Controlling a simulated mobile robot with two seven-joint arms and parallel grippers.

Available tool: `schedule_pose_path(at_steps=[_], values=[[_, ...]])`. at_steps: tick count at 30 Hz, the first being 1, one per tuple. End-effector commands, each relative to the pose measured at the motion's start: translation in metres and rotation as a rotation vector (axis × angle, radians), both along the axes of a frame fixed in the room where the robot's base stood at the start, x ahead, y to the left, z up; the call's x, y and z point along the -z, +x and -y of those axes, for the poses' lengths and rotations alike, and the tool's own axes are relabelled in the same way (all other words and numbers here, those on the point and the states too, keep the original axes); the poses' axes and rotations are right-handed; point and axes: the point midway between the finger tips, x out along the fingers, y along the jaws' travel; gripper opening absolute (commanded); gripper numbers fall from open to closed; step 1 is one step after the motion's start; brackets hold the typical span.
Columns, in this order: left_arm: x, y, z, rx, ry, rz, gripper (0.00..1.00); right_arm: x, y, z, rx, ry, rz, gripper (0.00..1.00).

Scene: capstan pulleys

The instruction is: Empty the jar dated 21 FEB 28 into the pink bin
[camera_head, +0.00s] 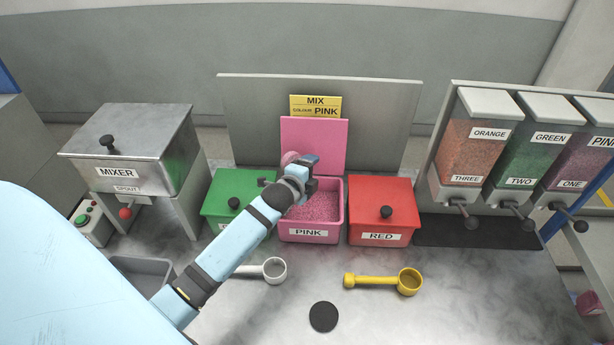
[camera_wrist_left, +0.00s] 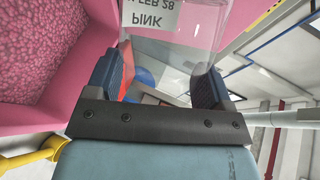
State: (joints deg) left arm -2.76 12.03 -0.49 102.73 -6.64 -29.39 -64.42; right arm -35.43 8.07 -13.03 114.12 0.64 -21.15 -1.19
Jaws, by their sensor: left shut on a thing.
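My left gripper (camera_head: 300,168) is over the back part of the open pink bin (camera_head: 312,239), which is labelled PINK and holds pink granules. It is shut on a clear jar (camera_wrist_left: 178,22). In the left wrist view the jar's white label shows upside down, with PINK and part of a date ending FEB 28; the day is cut off. The part of the jar in that view looks clear, with no granules visible. In the head view the jar (camera_head: 290,158) is mostly hidden by the gripper, with a pinkish end showing. My right gripper is not in view.
The pink lid (camera_head: 322,143) stands raised behind the bin. Closed green (camera_head: 228,192) and red (camera_head: 381,198) bins flank it. A white scoop (camera_head: 274,270), yellow scoop (camera_head: 408,282) and black disc (camera_head: 323,317) lie in front. The mixer (camera_head: 130,150) is left, dispensers (camera_head: 465,150) right.

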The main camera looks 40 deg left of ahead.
Motion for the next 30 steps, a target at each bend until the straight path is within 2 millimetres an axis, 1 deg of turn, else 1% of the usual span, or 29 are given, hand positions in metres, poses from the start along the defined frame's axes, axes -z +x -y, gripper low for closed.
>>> schedule_pose_path(at_steps=[1, 2, 7, 12, 15, 20, 30], values=[[0.007, 0.0, 0.0, 0.002, 0.069, 0.013, 0.43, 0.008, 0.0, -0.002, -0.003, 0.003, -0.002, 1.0], [0.011, 0.0, 0.0, 0.001, 0.11, 0.025, 0.43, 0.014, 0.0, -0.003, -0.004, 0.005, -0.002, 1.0], [0.022, 0.0, -0.001, 0.001, 0.346, 0.082, 0.43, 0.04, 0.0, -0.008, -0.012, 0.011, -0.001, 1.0], [0.019, 0.0, -0.001, 0.001, 0.545, 0.13, 0.43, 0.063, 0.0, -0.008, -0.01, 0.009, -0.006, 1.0], [0.016, 0.0, -0.001, 0.0, 0.62, 0.148, 0.43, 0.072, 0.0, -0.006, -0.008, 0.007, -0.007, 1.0], [0.012, 0.0, 0.0, 0.0, 0.673, 0.159, 0.43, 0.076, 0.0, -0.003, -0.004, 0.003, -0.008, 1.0], [0.011, 0.0, 0.0, 0.0, 0.676, 0.16, 0.43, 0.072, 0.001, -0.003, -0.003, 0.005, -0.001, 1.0]])
